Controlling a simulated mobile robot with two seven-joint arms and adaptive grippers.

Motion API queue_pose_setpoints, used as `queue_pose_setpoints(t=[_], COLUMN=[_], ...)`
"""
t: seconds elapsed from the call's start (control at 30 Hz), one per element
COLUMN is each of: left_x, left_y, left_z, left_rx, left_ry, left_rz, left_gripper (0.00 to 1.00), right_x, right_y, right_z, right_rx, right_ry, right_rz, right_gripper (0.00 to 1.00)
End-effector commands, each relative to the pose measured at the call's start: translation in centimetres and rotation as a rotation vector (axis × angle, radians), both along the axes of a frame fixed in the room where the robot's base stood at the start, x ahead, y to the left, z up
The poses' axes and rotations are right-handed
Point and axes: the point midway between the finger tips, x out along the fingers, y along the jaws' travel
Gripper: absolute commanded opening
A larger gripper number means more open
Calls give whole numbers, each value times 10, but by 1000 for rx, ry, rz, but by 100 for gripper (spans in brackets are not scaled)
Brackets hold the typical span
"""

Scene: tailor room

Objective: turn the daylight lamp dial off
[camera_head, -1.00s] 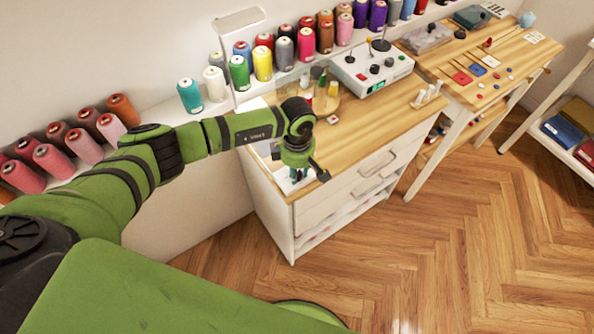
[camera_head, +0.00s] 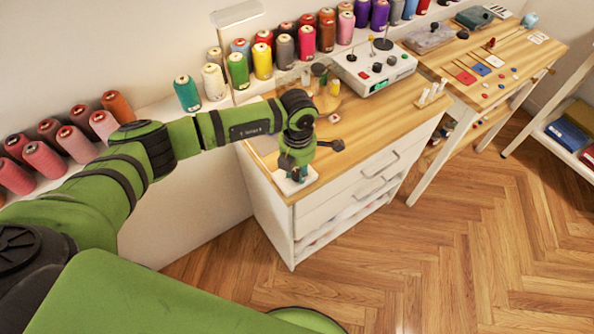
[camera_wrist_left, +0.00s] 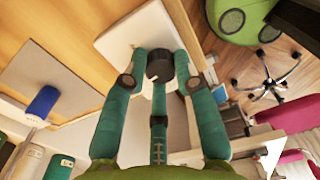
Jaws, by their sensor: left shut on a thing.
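The dark round dial (camera_wrist_left: 160,65) sits on a white plate (camera_wrist_left: 125,40) in the left wrist view. A small pale mark shows near its edge. My left gripper (camera_wrist_left: 160,72) has its teal fingers closed around the dial. In the head view my left gripper (camera_head: 296,170) points down over the white plate (camera_head: 288,187) at the counter's near left corner, and hides the dial. The lamp's pale head (camera_head: 238,13) is at the back on a thin upright post. I cannot tell whether it is lit. My right gripper is not in view.
Several thread spools (camera_head: 262,62) stand on the ledge behind the counter. A white control box (camera_head: 372,68) with knobs stands further back. A blue spool (camera_wrist_left: 43,101) is left of my fingers in the wrist view. The wooden floor (camera_head: 480,240) is clear.

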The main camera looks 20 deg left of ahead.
Motion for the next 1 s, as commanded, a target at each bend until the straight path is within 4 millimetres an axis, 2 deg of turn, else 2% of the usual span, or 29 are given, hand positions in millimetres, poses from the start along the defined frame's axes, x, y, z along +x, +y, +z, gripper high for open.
queue_pose_setpoints(t=[0.6,1.0], left_x=[1,2], left_y=[-2,-1], left_z=[-1,0], left_rx=[-9,-9], left_ry=[-1,-2], left_rz=[559,767], left_gripper=[0,0], right_x=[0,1], right_y=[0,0], right_z=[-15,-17], right_rx=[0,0], right_ry=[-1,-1], right_rz=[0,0], right_gripper=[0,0])
